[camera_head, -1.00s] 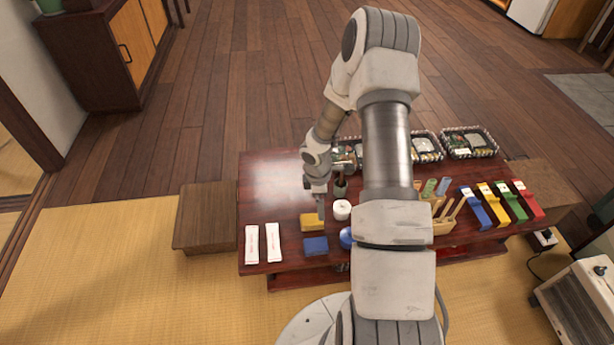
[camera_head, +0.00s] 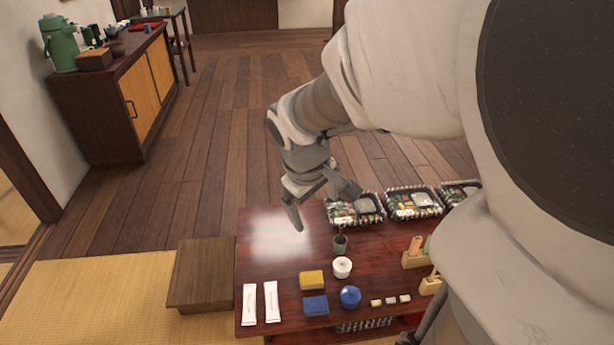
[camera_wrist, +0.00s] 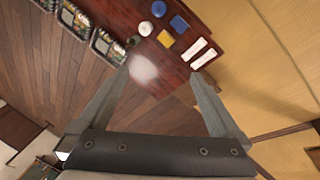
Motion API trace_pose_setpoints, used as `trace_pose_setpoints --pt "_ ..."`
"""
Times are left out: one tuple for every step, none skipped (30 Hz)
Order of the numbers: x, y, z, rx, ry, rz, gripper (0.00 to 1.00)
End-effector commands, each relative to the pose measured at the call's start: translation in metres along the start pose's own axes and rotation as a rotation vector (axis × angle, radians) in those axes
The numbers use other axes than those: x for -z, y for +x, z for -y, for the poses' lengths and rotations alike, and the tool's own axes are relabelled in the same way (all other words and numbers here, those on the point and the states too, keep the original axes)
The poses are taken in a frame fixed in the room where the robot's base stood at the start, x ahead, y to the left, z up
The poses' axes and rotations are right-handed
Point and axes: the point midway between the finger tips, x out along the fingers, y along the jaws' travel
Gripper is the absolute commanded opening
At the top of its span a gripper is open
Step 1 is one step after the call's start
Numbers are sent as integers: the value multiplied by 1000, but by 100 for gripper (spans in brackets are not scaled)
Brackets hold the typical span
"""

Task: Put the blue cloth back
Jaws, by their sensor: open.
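The blue cloth (camera_head: 315,306) lies folded flat on the dark red low table (camera_head: 262,290), in front of a folded yellow cloth (camera_head: 312,280). In the wrist view the blue cloth (camera_wrist: 179,24) is near the top, with the yellow cloth (camera_wrist: 165,39) beside it. My gripper (camera_head: 322,208) is open and empty, raised above the table's far side and well apart from the blue cloth. Its two fingers (camera_wrist: 155,85) are spread wide in the wrist view with nothing between them.
Two white paper packets (camera_head: 260,303) lie left of the cloths. A blue round pot (camera_head: 350,296) and a white one (camera_head: 342,267) stand to the right. Bento boxes (camera_head: 355,210) line the back. A wooden bench (camera_head: 200,275) adjoins the table's left side.

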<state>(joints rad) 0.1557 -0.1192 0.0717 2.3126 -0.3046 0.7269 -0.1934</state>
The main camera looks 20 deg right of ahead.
Motion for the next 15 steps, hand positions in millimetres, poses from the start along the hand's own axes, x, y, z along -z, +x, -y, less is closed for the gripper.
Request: trace_pose_setpoints --pt "2 -42 2 -31 43 -103 100" --pt "-2 -50 6 -23 67 -119 100" --pt "-8 -60 12 -11 100 -137 100" --pt "-13 -66 17 -2 123 -152 100" --pt "-17 -73 22 10 148 -166 100" --pt "-24 -81 28 26 180 -185 100" --pt "-28 -87 33 39 201 -200 100" --pt "-33 -92 38 53 224 -213 100" --pt "-38 -98 44 71 249 -230 100" --pt "-43 -102 48 84 268 -242 100" --pt "-46 -106 52 98 286 -252 100" --pt "-51 -110 57 114 305 -265 100" --pt "-54 -112 60 125 320 -273 100" --pt "-57 -115 63 136 333 -281 100" --pt "-60 -117 66 148 345 -289 100"
